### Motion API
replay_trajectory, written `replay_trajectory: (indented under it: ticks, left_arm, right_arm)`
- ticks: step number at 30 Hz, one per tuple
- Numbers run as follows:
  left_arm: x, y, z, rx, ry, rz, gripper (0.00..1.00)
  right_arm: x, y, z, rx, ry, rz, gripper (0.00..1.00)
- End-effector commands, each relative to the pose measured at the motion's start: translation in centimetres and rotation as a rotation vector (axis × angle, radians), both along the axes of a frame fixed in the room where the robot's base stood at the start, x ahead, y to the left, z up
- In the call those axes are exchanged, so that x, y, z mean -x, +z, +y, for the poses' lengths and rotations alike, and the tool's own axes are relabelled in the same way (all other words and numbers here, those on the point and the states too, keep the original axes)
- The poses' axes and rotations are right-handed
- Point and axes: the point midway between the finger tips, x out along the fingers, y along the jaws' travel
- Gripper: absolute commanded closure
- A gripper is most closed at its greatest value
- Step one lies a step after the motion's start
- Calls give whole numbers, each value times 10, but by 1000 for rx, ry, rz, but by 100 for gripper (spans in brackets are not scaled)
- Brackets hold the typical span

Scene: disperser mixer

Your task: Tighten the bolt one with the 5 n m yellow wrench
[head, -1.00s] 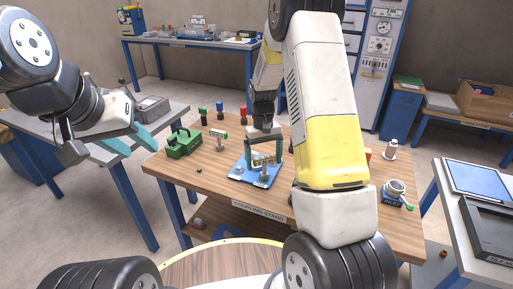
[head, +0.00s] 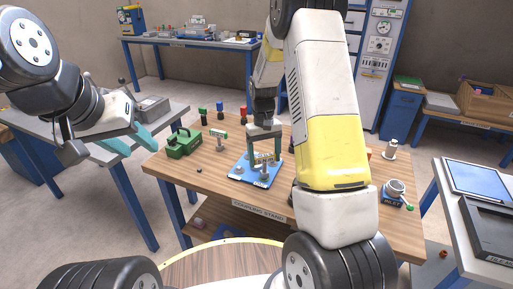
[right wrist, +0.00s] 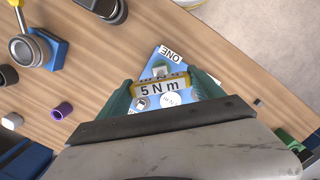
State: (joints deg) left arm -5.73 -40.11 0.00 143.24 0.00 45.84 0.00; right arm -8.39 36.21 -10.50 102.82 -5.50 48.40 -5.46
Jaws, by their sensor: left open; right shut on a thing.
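The yellow wrench, labelled "5 N m" (right wrist: 160,88), is held between the teal fingers of my right gripper (right wrist: 163,92). In the head view my right gripper (head: 265,150) points down over the blue plate (head: 240,172) on the wooden table. The plate's "ONE" label (right wrist: 171,53) shows just beyond the wrench in the right wrist view. My left gripper (head: 138,142) is open and empty, left of the table.
Several coloured-top pieces stand behind. A round gauge-like item on a blue base (head: 396,192) is at the table's right.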

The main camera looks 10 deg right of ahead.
Motion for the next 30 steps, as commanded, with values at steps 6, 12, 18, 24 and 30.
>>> replay_trajectory:
  ticks: [6, 12, 18, 24, 30]
  left_arm:
    - [0, 0, 0, 0, 0, 0, 58]
    - [0, 0, 0, 0, 0, 0, 58]
    - [0, 0, 0, 0, 0, 0, 58]
    - [0, 0, 0, 0, 0, 0, 58]
    - [0, 0, 0, 0, 0, 0, 58]
  right_arm:
    - [-1, 12, 0, 0, 0, -2, 64]
    - [0, 22, 0, 0, 0, -1, 64]
    - [0, 32, 0, 0, 0, -2, 64]
    - [-1, 42, 0, 0, 0, -2, 64]
    - [-1, 52, 0, 0, 0, -2, 64]
